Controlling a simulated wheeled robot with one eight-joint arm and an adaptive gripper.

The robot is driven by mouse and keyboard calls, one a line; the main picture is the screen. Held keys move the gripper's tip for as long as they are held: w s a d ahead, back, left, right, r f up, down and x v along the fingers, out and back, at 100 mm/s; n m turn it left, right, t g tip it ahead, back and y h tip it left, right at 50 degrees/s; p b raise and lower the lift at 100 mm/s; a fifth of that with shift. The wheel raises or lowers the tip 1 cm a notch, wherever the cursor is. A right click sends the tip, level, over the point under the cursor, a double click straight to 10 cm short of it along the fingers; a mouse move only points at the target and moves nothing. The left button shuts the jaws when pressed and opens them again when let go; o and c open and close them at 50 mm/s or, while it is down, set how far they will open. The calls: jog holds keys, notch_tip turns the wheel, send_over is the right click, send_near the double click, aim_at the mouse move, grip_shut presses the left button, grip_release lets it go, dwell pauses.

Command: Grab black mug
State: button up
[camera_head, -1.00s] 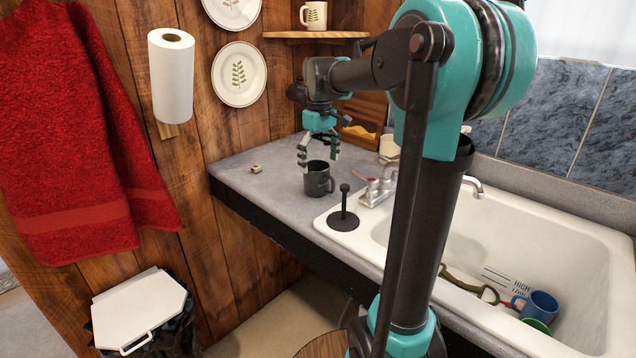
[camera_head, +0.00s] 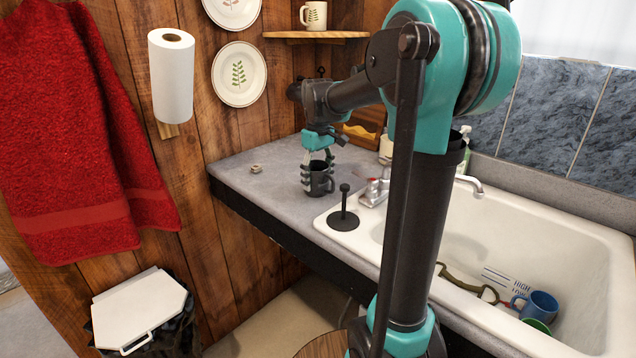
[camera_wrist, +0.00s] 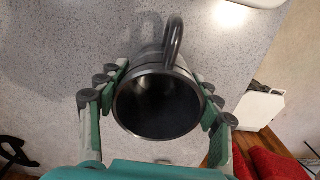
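The black mug (camera_head: 320,182) stands upright on the grey counter, left of the sink. In the wrist view I look down into its dark open top (camera_wrist: 158,104), with its handle (camera_wrist: 174,40) toward the top of the picture. My gripper (camera_head: 318,178) is lowered over the mug, pointing down. Its fingers lie on opposite sides of the mug's outer wall. In the wrist view, my gripper (camera_wrist: 163,88) has its finger pads close against both sides and looks shut on the mug. The mug still rests on the counter.
A black plunger-like stopper (camera_head: 343,215) stands on the sink's (camera_head: 590,235) near corner. The faucet (camera_head: 375,192) is right of the mug. A small block (camera_head: 256,169) lies on the counter at left. A blue mug (camera_head: 541,304) is in the sink. Counter left of the mug is clear.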

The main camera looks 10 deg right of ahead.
jog(key=c, duration=0.7)
jog(key=shift+r, duration=0.1)
